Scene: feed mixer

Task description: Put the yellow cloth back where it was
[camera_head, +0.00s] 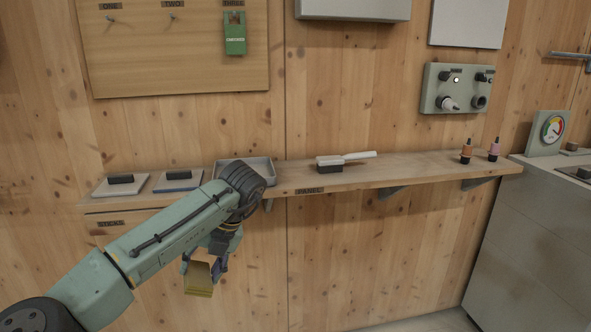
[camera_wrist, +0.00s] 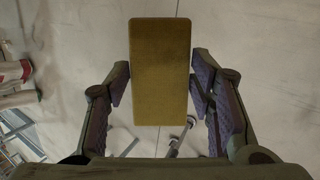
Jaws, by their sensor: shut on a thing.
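The yellow cloth (camera_wrist: 160,72) looks like a flat, mustard-coloured block between my fingers in the wrist view. It also shows in the head view (camera_head: 199,279), hanging below the end of my arm. My gripper (camera_wrist: 160,90) is shut on the cloth, with a finger pad at each side of it. In the head view my gripper (camera_head: 208,264) is below and in front of the shelf, apart from it. The spot where the cloth lay before cannot be told from these frames.
A wooden shelf (camera_head: 400,171) runs along the wall. My arm partly hides the tray. A grey cabinet (camera_head: 530,235) stands at right.

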